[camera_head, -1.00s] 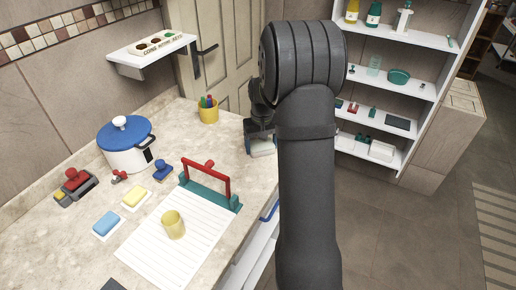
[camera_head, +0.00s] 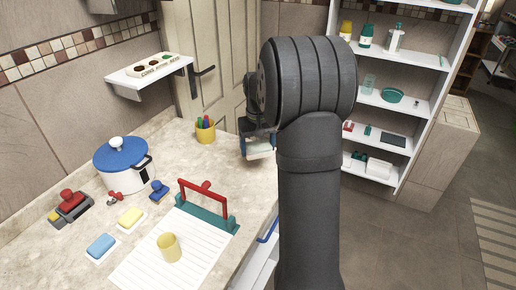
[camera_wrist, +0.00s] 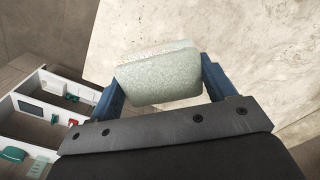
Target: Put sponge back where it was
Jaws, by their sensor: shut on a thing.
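My gripper (camera_head: 257,138) is shut on a pale grey-green sponge (camera_wrist: 160,76) with a whitish side. In the wrist view the sponge sits between the two blue fingers, with stone countertop behind it. In the head view the held sponge (camera_head: 260,151) is near the counter's right edge, right of the pen cup, partly hidden by the gripper and arm. I cannot tell how high it is above the counter. A blue sponge (camera_head: 101,245) and a yellow sponge (camera_head: 130,216) lie on small white bases at the counter's left front.
A white shelf unit (camera_head: 375,180) stands right.

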